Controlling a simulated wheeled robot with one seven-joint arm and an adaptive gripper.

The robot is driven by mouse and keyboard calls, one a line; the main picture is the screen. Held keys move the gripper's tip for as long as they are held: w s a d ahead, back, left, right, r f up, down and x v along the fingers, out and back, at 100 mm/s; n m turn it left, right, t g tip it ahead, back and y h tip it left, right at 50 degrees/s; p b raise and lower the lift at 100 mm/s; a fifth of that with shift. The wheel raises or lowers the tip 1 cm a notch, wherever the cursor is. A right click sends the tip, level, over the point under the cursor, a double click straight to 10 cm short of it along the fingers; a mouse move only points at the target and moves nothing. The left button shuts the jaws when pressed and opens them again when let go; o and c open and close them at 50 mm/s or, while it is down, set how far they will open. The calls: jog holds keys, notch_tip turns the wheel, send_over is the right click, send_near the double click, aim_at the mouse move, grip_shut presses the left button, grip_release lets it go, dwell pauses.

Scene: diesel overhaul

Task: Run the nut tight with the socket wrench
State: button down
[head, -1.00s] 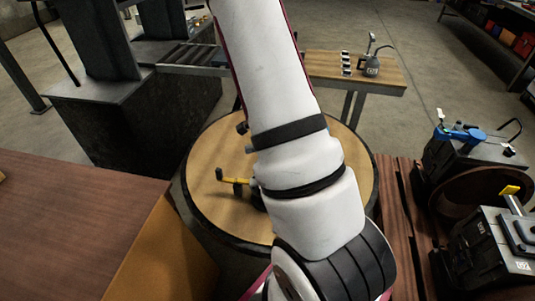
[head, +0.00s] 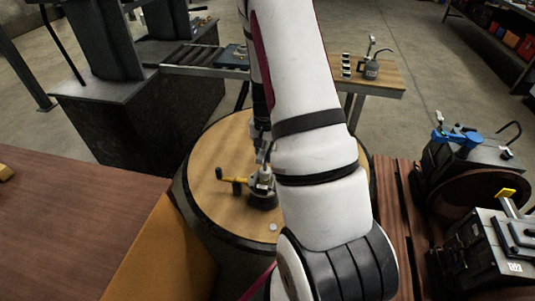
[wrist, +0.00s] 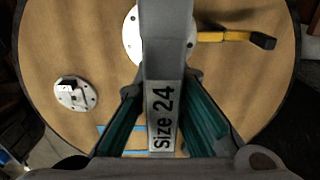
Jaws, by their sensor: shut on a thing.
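The wrench runs up the picture, over a pale round flange (wrist: 132,38) with bolt holes. A yellow handle with a black grip (wrist: 225,37) extends right from beside the flange. I cannot tell whether the wrench touches anything below. The nut does not show. In the head view the fixture (head: 262,188) with the yellow handle (head: 232,180) stands on the round wooden table, partly behind my arm.
A smaller pale flange (wrist: 76,94) with a dark block lies left on the round table (wrist: 225,100) in the wrist view. Blue lines mark the tabletop. In the head view, a brown bench (head: 75,210) stands left and dark machine housings (head: 470,160) stand right.

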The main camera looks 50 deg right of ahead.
jog(key=n+p, duration=0.2)
jog(key=n, duration=0.4)
jog(key=shift+s+r, duration=0.1)
jog(key=shift+s, duration=0.05)
jog(key=n+p, duration=0.2)
jog(key=n, duration=0.3)
jog(key=shift+n, duration=0.7)
jog(key=shift+f, duration=0.2)
